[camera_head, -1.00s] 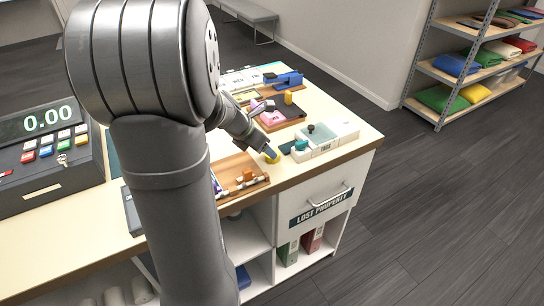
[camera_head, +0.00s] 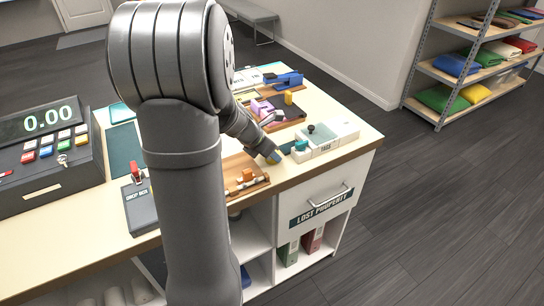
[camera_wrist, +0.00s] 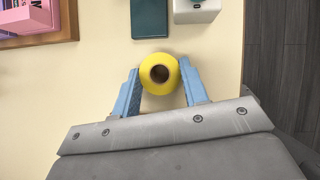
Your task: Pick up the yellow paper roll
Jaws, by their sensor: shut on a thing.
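The yellow paper roll (camera_wrist: 159,60) stands on end on the cream counter, its brown core facing up in the wrist view. My gripper (camera_wrist: 160,82) has its two blue fingers on either side of the roll, shut on it. In the head view my gripper (camera_head: 275,157) is low at the counter's front edge. The roll is mostly hidden behind the gripper there. I cannot tell whether the roll touches the counter.
A dark teal pad (camera_wrist: 149,18) and a white box (camera_wrist: 197,10) lie just beyond the roll. A wooden tray (camera_head: 240,163) with small items is left of the gripper in the head view. A cash register (camera_head: 45,150) stands at the far left.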

